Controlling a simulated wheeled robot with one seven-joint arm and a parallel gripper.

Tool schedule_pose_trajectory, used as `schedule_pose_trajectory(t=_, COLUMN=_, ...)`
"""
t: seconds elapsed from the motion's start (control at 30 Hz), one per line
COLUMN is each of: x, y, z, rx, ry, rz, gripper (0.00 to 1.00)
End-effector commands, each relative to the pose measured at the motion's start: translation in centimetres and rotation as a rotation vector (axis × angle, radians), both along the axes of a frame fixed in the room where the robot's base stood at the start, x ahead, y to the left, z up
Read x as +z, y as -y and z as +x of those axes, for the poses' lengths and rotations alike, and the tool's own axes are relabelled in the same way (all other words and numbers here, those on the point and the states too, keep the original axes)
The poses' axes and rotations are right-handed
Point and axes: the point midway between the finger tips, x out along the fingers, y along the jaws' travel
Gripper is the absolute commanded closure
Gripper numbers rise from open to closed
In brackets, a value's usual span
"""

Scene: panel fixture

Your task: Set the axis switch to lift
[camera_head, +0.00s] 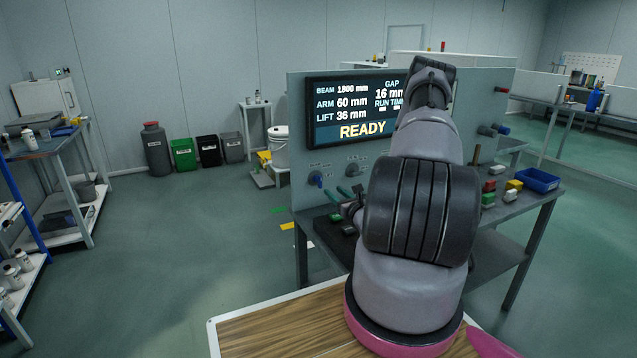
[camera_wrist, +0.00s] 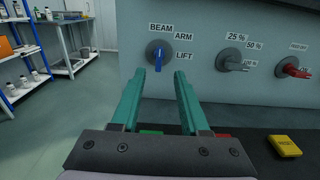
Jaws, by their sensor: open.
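The axis switch (camera_wrist: 157,52) is a blue knob on the grey panel, with labels BEAM, ARM and LIFT around its upper and right side. It also shows in the head view (camera_head: 316,179). Its blue grip looks near upright in the wrist view; I cannot tell which label it is set to. My gripper (camera_wrist: 158,76) is open, with its two teal fingers pointing at the panel, one to each side below the knob. Nothing is between the fingers, and they look apart from the knob. In the head view the teal fingers (camera_head: 345,192) are partly hidden by my arm.
A grey percent knob (camera_wrist: 232,60) and a red knob (camera_wrist: 291,68) stand to the right on the panel. A yellow button (camera_wrist: 284,146) and partly hidden green and red ones lie on the dark ledge below. The display (camera_head: 350,108) reads READY.

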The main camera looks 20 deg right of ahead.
Motion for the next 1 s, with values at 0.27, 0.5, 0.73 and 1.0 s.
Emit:
schedule_pose_trajectory(t=0.27, x=0.2, y=-0.3, z=5.3, rx=0.005, ry=0.006, rz=-0.004, gripper=0.55)
schedule_pose_trajectory(t=0.5, x=0.2, y=-0.4, z=8.8, rx=0.005, ry=0.004, rz=-0.002, gripper=0.55)
schedule_pose_trajectory(t=0.73, x=0.2, y=-0.4, z=9.8, rx=0.004, ry=0.003, rz=0.0, gripper=0.55)
schedule_pose_trajectory(t=1.0, x=0.2, y=-0.4, z=9.8, rx=0.004, ry=0.003, rz=0.0, gripper=0.82)
